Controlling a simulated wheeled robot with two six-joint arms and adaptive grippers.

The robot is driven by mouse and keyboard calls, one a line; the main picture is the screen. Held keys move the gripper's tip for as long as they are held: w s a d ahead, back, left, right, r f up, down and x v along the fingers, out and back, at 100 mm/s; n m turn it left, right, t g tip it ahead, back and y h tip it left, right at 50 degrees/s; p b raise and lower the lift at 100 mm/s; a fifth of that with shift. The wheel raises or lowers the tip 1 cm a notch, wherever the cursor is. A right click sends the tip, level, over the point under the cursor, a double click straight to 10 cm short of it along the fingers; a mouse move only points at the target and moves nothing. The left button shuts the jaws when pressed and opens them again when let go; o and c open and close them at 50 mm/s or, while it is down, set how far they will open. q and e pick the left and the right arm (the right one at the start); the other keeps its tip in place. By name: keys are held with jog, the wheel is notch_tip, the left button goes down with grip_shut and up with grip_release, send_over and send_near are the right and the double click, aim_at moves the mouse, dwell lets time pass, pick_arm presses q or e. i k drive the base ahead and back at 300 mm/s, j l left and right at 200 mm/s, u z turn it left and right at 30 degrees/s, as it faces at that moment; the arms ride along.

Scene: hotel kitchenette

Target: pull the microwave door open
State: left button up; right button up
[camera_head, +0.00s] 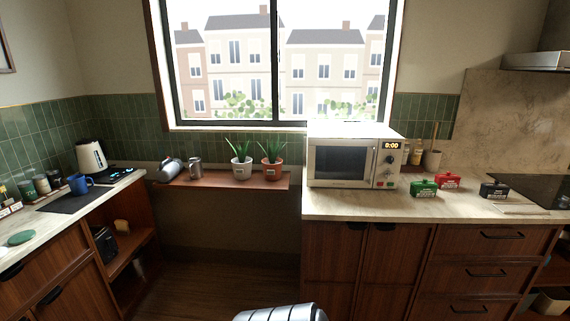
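The microwave (352,132) stands on the right counter, below the window's right side. It is cream-white with a dark door window and a control panel on its right with a lit display. Its door (341,163) looks shut. Neither of my grippers shows in the head view. A silvery rounded part at the bottom centre seems to be part of my own body.
The right counter (330,206) holds a green box (423,188), a red box (447,181) and a black box (494,190) right of the microwave. Two potted plants (271,168) stand on a shelf to its left. Open floor (215,275) lies between the counters.

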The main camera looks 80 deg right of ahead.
aim_at(372, 144)
jog(key=k+z, duration=0.1)
jog(key=z, duration=0.35)
jog(key=l+z, duration=0.1)
jog(key=z, duration=0.3)
jog(key=k+l+z, duration=0.1)
jog(key=z, duration=3.05)
